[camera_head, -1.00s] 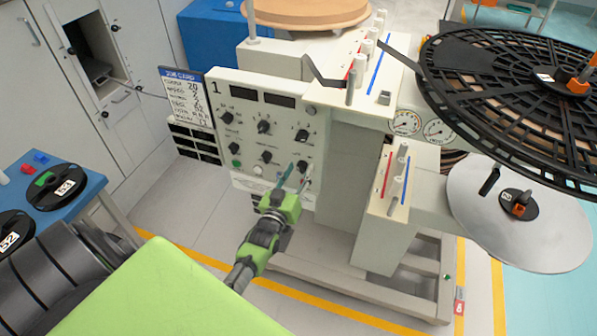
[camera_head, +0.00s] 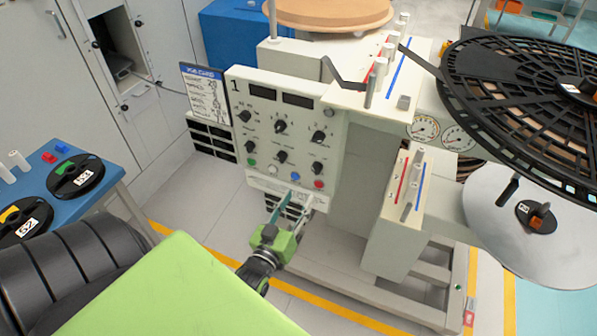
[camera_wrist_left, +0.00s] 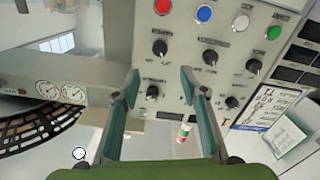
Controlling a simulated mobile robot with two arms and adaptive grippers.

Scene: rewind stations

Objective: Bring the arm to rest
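My left gripper (camera_head: 291,208) is low in front of control panel 1 (camera_head: 238,120), near its bottom edge in the head view. Its two fingers are apart with nothing between them. In the left wrist view my left gripper (camera_wrist_left: 159,82) also shows its green fingers spread, with the panel (camera_wrist_left: 130,55) beyond. Touching cannot be judged. Knobs and a bottom row with a red button (camera_head: 319,184) and a blue button (camera_head: 294,177) are uncovered. My right gripper is not in view.
A grey machine block (camera_head: 397,215) stands right of the gripper, with a large black reel (camera_head: 490,80) and silver disc (camera_head: 500,225) farther right. A blue table (camera_head: 115,160) with labelled reels is at left. Floor between table and panel is clear.

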